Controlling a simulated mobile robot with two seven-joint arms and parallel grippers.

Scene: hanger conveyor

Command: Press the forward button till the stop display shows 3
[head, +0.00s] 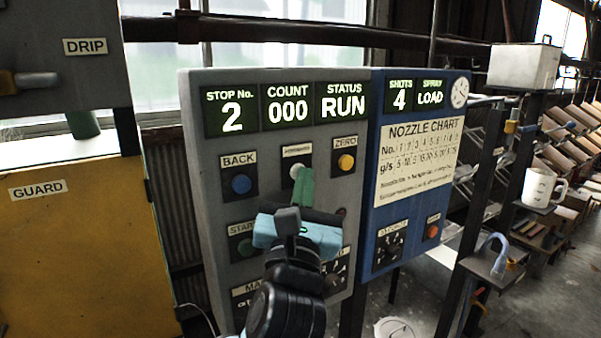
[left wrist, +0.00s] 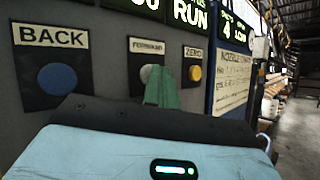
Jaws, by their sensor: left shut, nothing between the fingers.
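The stop display (head: 232,111) on the grey panel reads 2. The forward button (head: 296,171) is a pale round button under its own label, between the blue back button (head: 241,184) and the yellow zero button (head: 346,162). My left gripper (head: 304,186) is shut and empty, its green fingertips right in front of the forward button and covering part of it. In the left wrist view the grey-white forward button (left wrist: 147,73) shows just left of the fingertips (left wrist: 163,87). I cannot tell whether they touch it. My right gripper is not in view.
The count display (head: 288,106) reads 000 and the status display (head: 343,104) reads RUN. The blue panel (head: 376,215) on the right has a nozzle chart and knobs. A yellow guard (head: 80,250) stands left. A mug (head: 538,187) sits on a small shelf at right.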

